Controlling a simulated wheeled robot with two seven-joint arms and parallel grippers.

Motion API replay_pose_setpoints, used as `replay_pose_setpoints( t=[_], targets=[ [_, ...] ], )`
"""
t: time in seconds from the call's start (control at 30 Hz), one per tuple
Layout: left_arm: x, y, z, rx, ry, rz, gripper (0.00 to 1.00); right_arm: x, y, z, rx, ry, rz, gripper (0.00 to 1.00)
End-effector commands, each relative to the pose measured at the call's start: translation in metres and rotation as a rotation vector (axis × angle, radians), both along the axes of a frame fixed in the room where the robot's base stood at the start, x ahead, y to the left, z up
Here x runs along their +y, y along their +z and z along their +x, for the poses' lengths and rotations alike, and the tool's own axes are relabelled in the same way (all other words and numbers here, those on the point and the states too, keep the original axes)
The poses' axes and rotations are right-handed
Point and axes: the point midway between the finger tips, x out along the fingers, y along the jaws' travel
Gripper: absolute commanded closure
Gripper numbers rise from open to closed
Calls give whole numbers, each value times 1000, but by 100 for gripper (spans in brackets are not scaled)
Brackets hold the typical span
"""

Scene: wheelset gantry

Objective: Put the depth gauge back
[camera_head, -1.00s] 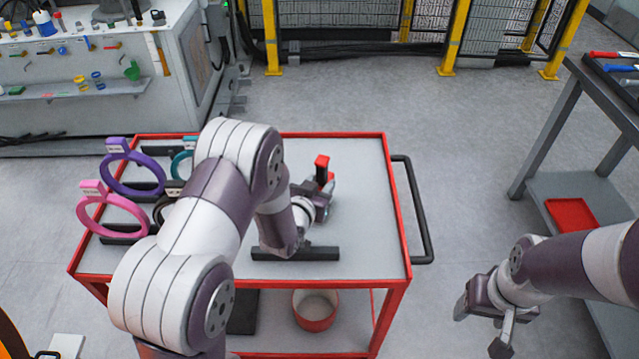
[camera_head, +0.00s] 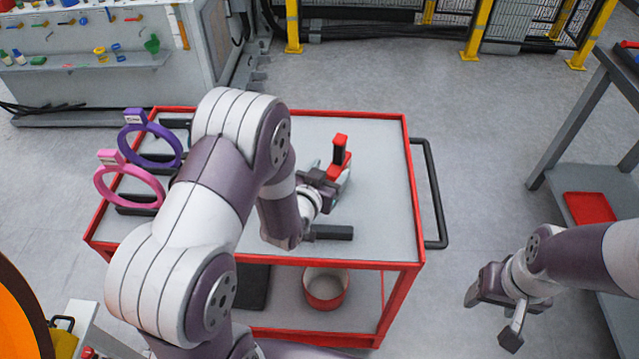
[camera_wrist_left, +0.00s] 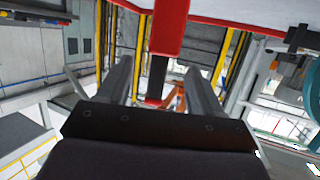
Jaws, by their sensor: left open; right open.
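The depth gauge, a red and black piece (camera_head: 340,154), stands upright on the top of the red-rimmed cart (camera_head: 408,190). My left gripper (camera_head: 328,180) is low over the cart at the gauge. In the left wrist view its two open fingers (camera_wrist_left: 160,85) lie either side of the red and black gauge (camera_wrist_left: 168,35), with gaps showing. My left arm hides part of the cart top. My right gripper (camera_head: 492,312) is open and empty, off the cart's right side.
A pink ring (camera_head: 103,185) and a purple ring (camera_head: 126,142) stand in black holders at the cart's left. A black block (camera_head: 332,232) lies in front of my left gripper. A red bin (camera_head: 325,302) sits on the lower shelf. The cart top's right part is clear.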

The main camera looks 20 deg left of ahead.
Motion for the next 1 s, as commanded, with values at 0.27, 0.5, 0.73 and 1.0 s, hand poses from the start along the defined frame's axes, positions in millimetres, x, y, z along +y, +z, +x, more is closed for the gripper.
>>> replay_pose_setpoints(
  t=[0.27,0.5,0.73,1.0],
  targets=[
    [7,17,-57,0,1,0,34,0,-6,0,0,0,0,36],
    [12,10,-69,226,20,36,34,0,-6,0,0,0,0,36],
    [18,6,-145,864,74,72,34,0,-6,0,0,0,0,36],
    [14,21,-204,1157,83,66,34,0,-6,0,0,0,0,36]
  ],
)
